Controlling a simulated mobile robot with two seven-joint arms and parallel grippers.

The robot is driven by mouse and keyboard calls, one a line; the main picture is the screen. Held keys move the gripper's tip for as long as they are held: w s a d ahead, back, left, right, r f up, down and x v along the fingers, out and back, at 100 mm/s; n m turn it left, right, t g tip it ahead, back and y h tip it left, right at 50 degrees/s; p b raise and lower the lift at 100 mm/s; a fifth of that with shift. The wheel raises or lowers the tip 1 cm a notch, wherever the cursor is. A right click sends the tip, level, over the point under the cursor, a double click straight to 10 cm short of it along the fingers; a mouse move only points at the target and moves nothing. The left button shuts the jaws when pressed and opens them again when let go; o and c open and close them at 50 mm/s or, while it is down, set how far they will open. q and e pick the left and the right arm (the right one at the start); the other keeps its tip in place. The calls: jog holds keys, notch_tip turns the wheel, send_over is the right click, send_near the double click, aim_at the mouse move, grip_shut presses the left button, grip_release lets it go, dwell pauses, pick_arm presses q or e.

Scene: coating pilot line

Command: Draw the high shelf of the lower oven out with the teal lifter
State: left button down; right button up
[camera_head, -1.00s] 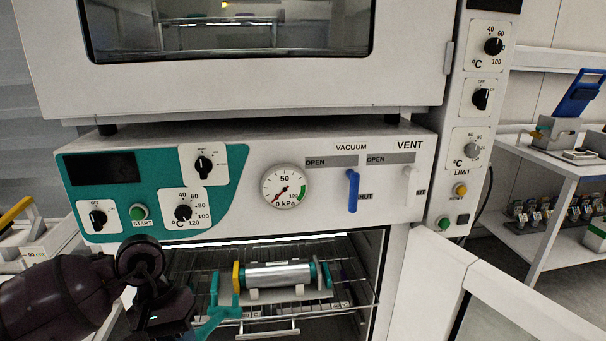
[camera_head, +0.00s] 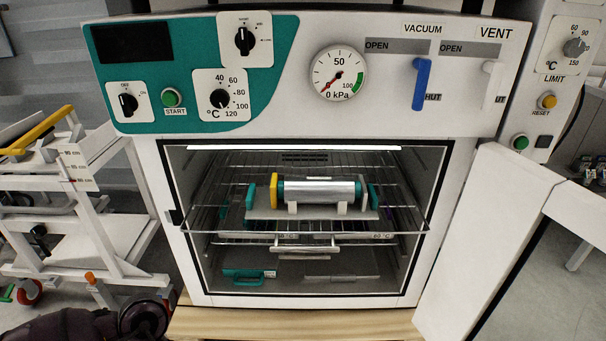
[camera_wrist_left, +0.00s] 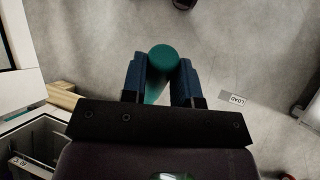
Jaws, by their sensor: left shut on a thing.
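The lower oven (camera_head: 300,85) stands open in the head view. Its high shelf (camera_head: 210,215), a wire rack, is inside and carries a plate with a silver cylinder (camera_head: 318,191) that has teal and yellow ends. In the head view only my dark left arm shows at the bottom left, apart from the shelf. My right gripper is out of view.
The oven door (camera_head: 490,235) stands open to the right. A low level inside the oven holds a teal-handled piece (camera_head: 248,275). A white cart (camera_head: 75,215) stands at the left. A wooden ledge (camera_head: 300,323) runs below the oven. The wrist view shows open grey floor with a LOAD label (camera_wrist_left: 236,99).

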pick_arm(q)
jog(key=s+f+g+b, duration=0.1)
jog(key=s+f+b, duration=0.4)
jog(key=f, duration=0.4)
jog(key=s+f+g+b, duration=0.1)
jog(key=s+f+b, duration=0.4)
jog(key=f, duration=0.5)
jog(key=shift+s+f+b, duration=0.2)
jog(key=shift+f+b, duration=0.05)
jog(key=shift+b, duration=0.1)
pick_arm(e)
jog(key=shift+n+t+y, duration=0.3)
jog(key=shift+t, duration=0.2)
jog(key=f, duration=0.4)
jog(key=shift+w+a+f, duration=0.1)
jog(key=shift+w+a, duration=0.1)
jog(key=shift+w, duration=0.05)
